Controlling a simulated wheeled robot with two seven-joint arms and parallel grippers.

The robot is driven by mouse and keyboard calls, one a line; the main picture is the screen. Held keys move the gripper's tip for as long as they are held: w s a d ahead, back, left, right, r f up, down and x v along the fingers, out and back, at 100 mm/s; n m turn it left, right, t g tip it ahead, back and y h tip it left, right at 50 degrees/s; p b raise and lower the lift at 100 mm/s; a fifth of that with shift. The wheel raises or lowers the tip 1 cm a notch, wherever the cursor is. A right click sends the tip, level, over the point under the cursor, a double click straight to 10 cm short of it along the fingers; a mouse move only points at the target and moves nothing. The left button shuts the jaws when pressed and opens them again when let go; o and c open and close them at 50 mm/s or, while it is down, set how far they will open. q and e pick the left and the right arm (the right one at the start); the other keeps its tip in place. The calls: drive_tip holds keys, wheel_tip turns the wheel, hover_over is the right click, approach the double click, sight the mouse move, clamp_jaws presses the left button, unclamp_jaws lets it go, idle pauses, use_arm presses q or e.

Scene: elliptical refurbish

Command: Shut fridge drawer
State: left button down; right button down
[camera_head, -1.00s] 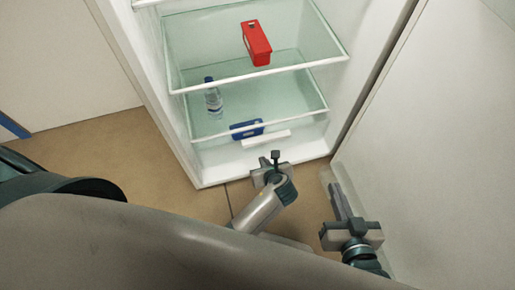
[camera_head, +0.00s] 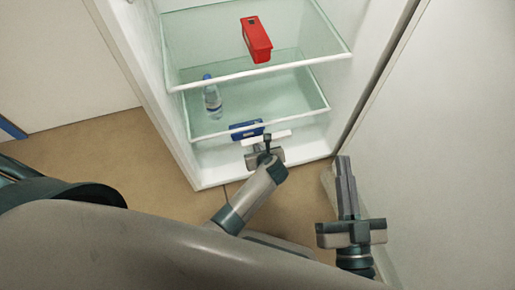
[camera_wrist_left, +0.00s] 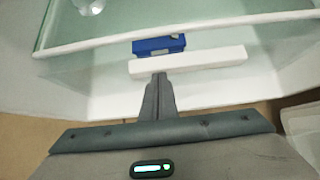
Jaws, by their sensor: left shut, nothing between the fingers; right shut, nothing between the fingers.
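The open fridge (camera_head: 207,178) stands ahead of me. Low inside it is a white bar (camera_head: 281,134), which looks like the front of the drawer; it also shows in the left wrist view (camera_wrist_left: 205,60). The drawer's body and how far it sticks out are hard to tell. My left gripper (camera_head: 267,138) is shut and empty, its tips at the bar's lower left part. In the left wrist view its fingers (camera_wrist_left: 160,76) overlap the bar's lower edge; contact cannot be told. My right gripper (camera_head: 343,160) is shut and empty, beside the fridge's right edge.
A blue box (camera_head: 246,129) lies just behind the bar. A water bottle (camera_head: 212,98) and a red box (camera_head: 256,40) are inside, at different levels. The open fridge door (camera_head: 445,150) stands close to my right gripper. Brown floor (camera_head: 110,150) is clear at left.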

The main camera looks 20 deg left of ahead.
sight(254, 141)
use_arm(q)
drive_tip(key=shift+w+a, duration=0.1)
use_arm(e)
drive_tip(key=shift+r, duration=0.2)
use_arm(q)
drive_tip(key=shift+w, duration=0.1)
use_arm(e)
drive_tip(key=shift+f, duration=0.1)
